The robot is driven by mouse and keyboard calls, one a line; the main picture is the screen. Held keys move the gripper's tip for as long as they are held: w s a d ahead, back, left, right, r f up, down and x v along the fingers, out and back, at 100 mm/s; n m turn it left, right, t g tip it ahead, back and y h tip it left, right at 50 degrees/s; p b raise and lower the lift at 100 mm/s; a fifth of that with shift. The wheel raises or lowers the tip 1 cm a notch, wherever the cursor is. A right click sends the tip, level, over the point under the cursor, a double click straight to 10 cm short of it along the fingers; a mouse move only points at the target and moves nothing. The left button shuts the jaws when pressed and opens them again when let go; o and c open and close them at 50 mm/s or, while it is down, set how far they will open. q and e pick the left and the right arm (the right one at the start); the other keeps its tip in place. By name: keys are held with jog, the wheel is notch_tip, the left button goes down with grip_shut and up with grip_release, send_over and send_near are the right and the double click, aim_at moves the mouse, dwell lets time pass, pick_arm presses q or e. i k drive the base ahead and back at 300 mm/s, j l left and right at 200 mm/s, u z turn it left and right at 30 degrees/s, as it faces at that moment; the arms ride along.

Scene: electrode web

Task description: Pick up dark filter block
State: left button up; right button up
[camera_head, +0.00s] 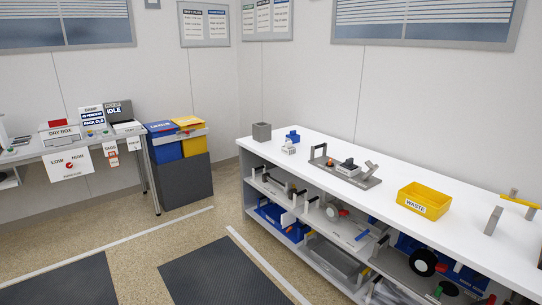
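A dark grey block (262,132) stands at the far left end of the white bench top (398,179). It looks like the filter block, but I cannot read any label on it. Another small dark piece (348,164) sits on a grey fixture plate (345,175) with upright handles, near the middle of the bench. A blue block (293,135) and a small white piece (289,149) stand just right of the grey block, apart from it. Neither of my grippers shows in the head view.
A yellow waste bin (424,200) stands right of the fixture. Shelves under the bench hold blue trays (281,222) and various parts. A table with a dry box (62,135) stands at the left, beside blue and yellow bins (177,140). Floor with dark mats (216,276) lies open in front.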

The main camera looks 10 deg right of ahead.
aim_at(349, 165)
jog(key=i+l+z, duration=0.1)
jog(key=i+z, duration=0.15)
jog(key=i, duration=0.45)
jog(key=i+z, duration=0.3)
jog(key=i, duration=0.4)
jog(key=i+j+z, duration=0.25)
jog(key=i, duration=0.45)
